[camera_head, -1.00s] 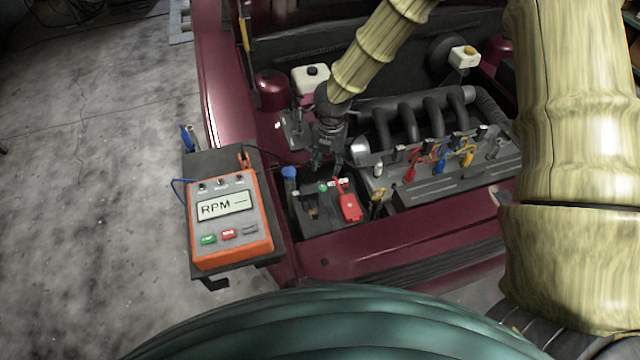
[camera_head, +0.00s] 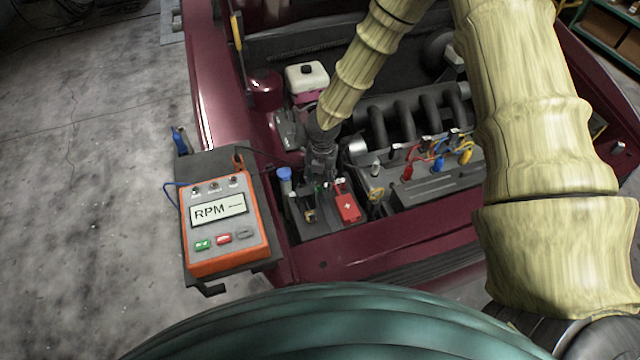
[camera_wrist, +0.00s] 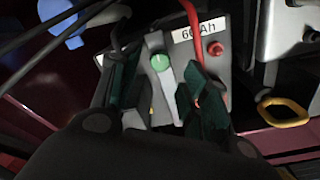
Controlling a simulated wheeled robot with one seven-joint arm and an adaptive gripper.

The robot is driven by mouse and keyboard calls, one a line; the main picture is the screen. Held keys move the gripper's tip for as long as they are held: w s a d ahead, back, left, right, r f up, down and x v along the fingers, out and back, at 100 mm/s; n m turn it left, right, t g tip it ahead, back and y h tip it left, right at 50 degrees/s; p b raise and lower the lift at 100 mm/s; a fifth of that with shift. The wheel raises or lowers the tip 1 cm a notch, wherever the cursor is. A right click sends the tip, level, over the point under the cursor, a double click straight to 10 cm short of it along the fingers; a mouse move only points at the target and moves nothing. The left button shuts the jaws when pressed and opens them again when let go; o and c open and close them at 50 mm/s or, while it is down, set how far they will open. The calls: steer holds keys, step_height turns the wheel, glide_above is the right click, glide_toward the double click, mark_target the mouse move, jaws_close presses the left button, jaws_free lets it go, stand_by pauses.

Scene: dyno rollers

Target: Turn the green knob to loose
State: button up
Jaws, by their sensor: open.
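The green knob (camera_wrist: 160,62) is a small round cap on top of the car battery (camera_wrist: 244,75). It shows in the wrist view between the fingers of my gripper (camera_wrist: 157,72), which are dark green and spread apart. One finger is on each side of the knob, and I cannot tell whether either touches it. In the head view my gripper (camera_head: 322,178) points down over the battery (camera_head: 330,222) and mostly hides the knob.
A red terminal cover (camera_head: 347,208) and a blue cap (camera_head: 285,174) are close to the gripper. An orange RPM tester (camera_head: 225,232) stands at left. The engine with coloured leads (camera_head: 438,163) is to the right. A yellow ring (camera_wrist: 284,112) shows beside the battery.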

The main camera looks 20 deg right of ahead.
mark_target(320, 188)
steer(key=shift+f+p, duration=0.4)
steer(key=shift+f, duration=1.6)
jaws_close()
